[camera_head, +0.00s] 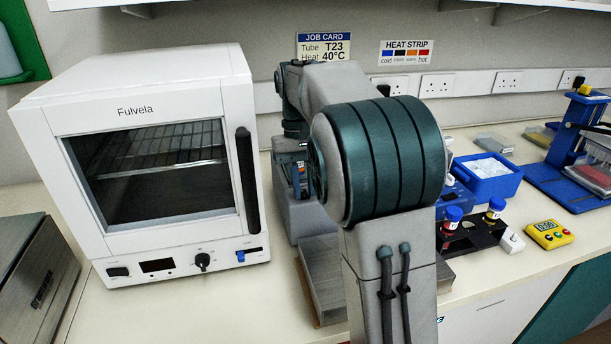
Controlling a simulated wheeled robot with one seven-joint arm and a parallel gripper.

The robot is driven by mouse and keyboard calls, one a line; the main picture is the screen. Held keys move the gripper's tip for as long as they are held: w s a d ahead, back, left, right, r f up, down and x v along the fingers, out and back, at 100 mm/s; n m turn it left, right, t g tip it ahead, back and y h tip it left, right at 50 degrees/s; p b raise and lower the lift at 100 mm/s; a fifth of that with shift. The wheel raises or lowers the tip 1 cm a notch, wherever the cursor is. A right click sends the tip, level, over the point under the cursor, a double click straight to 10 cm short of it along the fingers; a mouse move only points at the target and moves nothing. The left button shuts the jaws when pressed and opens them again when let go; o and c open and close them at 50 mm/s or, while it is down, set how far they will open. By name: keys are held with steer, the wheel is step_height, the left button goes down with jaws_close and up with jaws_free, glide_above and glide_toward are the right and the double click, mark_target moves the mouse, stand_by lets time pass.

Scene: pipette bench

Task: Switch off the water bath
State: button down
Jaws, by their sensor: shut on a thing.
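No clearly labelled water bath shows. A brushed-steel box (30,275) with a dark, unreadable label stands at the lower left, cut by the frame edge; I cannot tell whether it is the bath. A grey bench unit (298,218) stands right of the white oven, largely hidden by my arm. My gripper (291,168) points down at the back of this unit, beside a small striped coloured patch. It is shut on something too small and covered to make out. No power switch of a bath can be seen from here.
A white Fulvela oven (150,110) with its door shut stands left of my gripper. A steel block (322,285) lies in front of the grey unit. To the right are a blue tub (487,185), capped tubes in a dark rack (475,236) and a yellow timer (549,234).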

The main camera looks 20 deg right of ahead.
steer(key=c, duration=1.3)
jaws_free()
steer(key=shift+r, duration=0.1)
steer(key=p+v, duration=0.3)
steer(key=v, duration=1)
steer(key=shift+w+r, duration=0.1)
steer(key=shift+r, duration=0.2)
